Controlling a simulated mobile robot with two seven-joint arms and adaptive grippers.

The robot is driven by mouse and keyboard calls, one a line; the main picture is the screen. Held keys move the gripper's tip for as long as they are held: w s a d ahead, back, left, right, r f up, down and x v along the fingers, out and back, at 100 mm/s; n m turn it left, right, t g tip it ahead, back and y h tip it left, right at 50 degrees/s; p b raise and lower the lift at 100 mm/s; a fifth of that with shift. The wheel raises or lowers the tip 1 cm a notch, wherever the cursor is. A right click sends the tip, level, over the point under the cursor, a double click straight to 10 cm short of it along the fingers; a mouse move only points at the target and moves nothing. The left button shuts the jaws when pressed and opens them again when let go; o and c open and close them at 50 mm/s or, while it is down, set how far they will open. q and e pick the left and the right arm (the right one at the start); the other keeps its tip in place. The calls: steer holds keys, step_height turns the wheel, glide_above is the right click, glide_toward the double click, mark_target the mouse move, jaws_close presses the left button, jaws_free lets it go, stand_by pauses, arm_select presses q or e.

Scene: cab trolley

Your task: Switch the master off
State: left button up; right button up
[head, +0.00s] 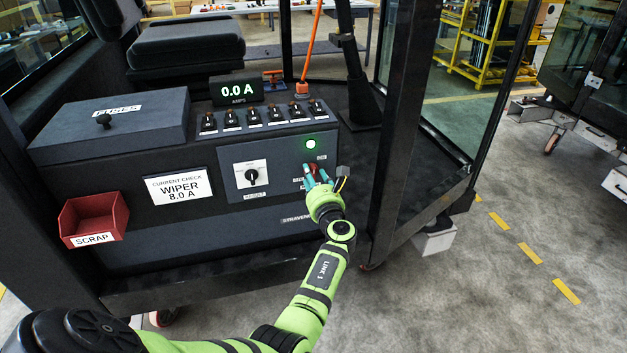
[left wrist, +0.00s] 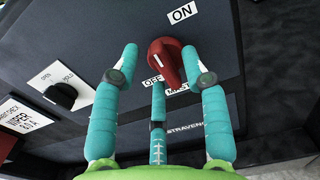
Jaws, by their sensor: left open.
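The master switch is a red rotary knob (left wrist: 170,62) on the dark front panel, with an ON label (left wrist: 181,12) above it and OFF (left wrist: 153,84) and partly covered MASTER labels below. Its narrow end points down in the left wrist view, away from ON. The knob also shows partly in the head view (head: 315,168), behind the fingers. My left gripper (left wrist: 160,75) is open, with teal fingers spread to the left, right and below the knob; whether any finger touches it I cannot tell. In the head view my left gripper (head: 318,180) covers the labels. My right gripper is not in view.
A lit green lamp (head: 311,143) sits above the knob. Left of it are a black selector knob (head: 252,176), a WIPER 8.0 A card (head: 179,186) and a red SCRAP bin (head: 93,218). The display (head: 236,90) reads 0.0 A. A cab post (head: 398,120) stands close right of my arm.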

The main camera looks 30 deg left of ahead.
arm_select(q)
jaws_close()
steer(key=shift+f+n+b, duration=0.2)
steer(key=shift+n+b, duration=2.35)
steer(key=shift+n, duration=0.45)
steer(key=shift+f+n+b, duration=0.15)
steer(key=shift+n+b, duration=2.45)
steer(key=shift+n, duration=0.4)
steer(key=shift+f+n+b, duration=0.2)
steer(key=shift+n+b, duration=2.35)
steer(key=shift+n, duration=0.45)
